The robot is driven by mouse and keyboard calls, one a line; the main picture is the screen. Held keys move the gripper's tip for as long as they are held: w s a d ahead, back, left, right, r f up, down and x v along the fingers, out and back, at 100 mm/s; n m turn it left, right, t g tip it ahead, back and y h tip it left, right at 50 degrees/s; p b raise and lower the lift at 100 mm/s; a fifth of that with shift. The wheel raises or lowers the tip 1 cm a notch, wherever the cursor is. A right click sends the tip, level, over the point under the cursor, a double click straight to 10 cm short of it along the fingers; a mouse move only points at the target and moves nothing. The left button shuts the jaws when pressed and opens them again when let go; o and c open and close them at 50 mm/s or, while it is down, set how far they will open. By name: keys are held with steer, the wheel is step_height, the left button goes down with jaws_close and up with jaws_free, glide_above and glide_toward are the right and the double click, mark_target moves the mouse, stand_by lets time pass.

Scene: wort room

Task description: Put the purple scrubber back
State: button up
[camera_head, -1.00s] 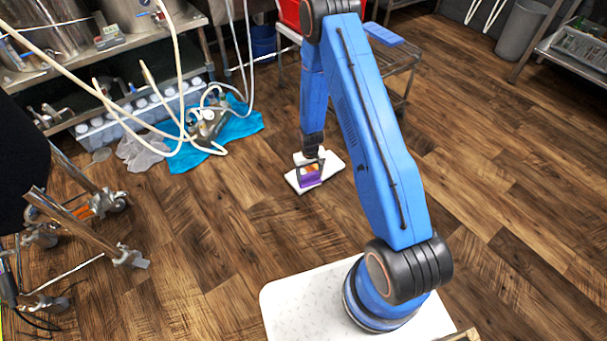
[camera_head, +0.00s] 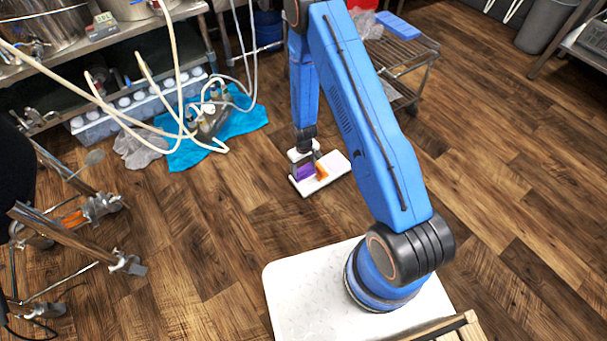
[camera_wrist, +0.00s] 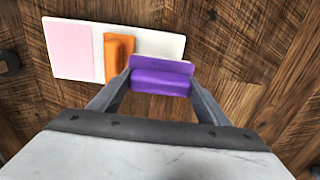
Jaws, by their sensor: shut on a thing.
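The purple scrubber (camera_wrist: 160,78) is held between the two fingers of my gripper (camera_wrist: 160,86). In the head view my gripper (camera_head: 307,158) points down, with the purple scrubber (camera_head: 306,172) under it. A pale board (camera_head: 338,163) lies below or beside the scrubber. In the wrist view the board (camera_wrist: 160,42) has a pink section (camera_wrist: 68,50) at left, an orange scrubber (camera_wrist: 118,54) in the middle and bare white at right. The purple scrubber overlaps the white part's lower right edge. I cannot tell whether it touches the board.
A wooden-framed wheeled stand (camera_head: 75,235) is at the left. A blue cloth (camera_head: 235,122) with hoses and a bottle crate (camera_head: 135,112) lie at the back left. A wire rack cart (camera_head: 405,50) stands behind right. The wooden floor (camera_head: 500,190) at right is clear.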

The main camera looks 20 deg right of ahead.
mark_target(304, 174)
steer(key=shift+f, duration=2.15)
steer(key=shift+f, duration=0.15)
steer(key=o, duration=1.2)
